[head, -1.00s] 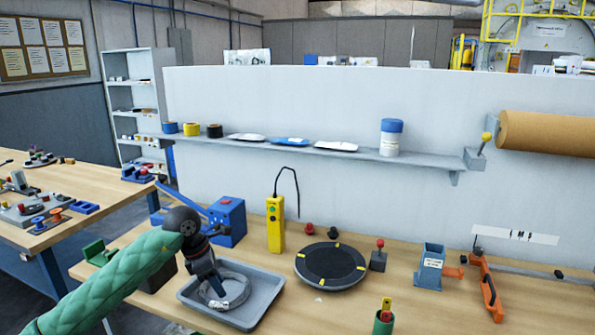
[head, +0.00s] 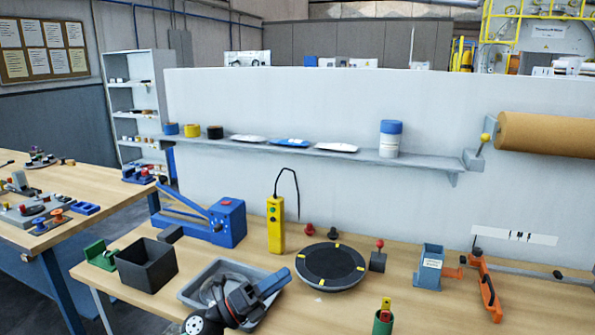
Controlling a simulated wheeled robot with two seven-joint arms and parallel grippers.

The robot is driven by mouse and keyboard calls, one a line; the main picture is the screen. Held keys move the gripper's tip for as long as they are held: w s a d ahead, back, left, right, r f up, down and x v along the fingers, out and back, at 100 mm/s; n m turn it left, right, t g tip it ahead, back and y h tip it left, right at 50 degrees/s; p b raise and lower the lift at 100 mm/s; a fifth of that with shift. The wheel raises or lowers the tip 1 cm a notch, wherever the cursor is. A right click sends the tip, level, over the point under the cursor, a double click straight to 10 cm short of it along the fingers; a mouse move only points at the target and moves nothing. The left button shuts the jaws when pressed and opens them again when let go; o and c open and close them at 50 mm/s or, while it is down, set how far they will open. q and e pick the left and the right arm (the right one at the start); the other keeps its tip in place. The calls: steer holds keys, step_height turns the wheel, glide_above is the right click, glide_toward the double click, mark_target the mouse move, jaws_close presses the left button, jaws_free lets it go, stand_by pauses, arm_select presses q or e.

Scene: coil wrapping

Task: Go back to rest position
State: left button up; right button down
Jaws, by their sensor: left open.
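My left gripper (head: 272,286) is dark with blue-grey fingers. It is low in the head view, over the front right part of the grey tray (head: 190,284), its fingers pointing to the right. It is open and I see nothing between its fingers. My left wrist joint shows at the bottom edge. My right gripper is not in view.
A black bin (head: 147,268) and a blue lever device (head: 226,222) stand left and behind the tray. A yellow control pendant (head: 275,225), a black turntable (head: 330,266), a blue-grey holder (head: 429,268) and an orange tool (head: 487,290) are to the right.

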arm_select(q)
steer(key=s+a+f+n+t+y, duration=0.2)
steer(key=s+a+f+n+y, duration=0.2)
steer(key=a+f+n+y, duration=0.85)
steer(key=s+a+f+n+t+y, duration=0.4)
steer(key=f+n+y, duration=0.4)
steer(key=n, duration=1)
steer(key=s+f+n+g, duration=0.2)
steer(key=s+f+g, duration=0.45)
steer(key=s, duration=0.55)
steer(key=s+f+n+g, duration=0.2)
steer(key=s+f+g, duration=0.45)
steer(key=s, duration=0.45)
steer(key=s+d+f+g, duration=0.1)
steer(key=d+f, duration=0.1)
steer(key=f, duration=0.8)
steer(key=s+d+f+h, duration=0.1)
steer(key=d+f, duration=0.1)
steer(key=f, duration=0.9)
steer(key=shift+s+d+f+g, duration=0.15)
steer(key=shift+d+f+g, duration=0.05)
steer(key=shift+d+g, duration=0.2)
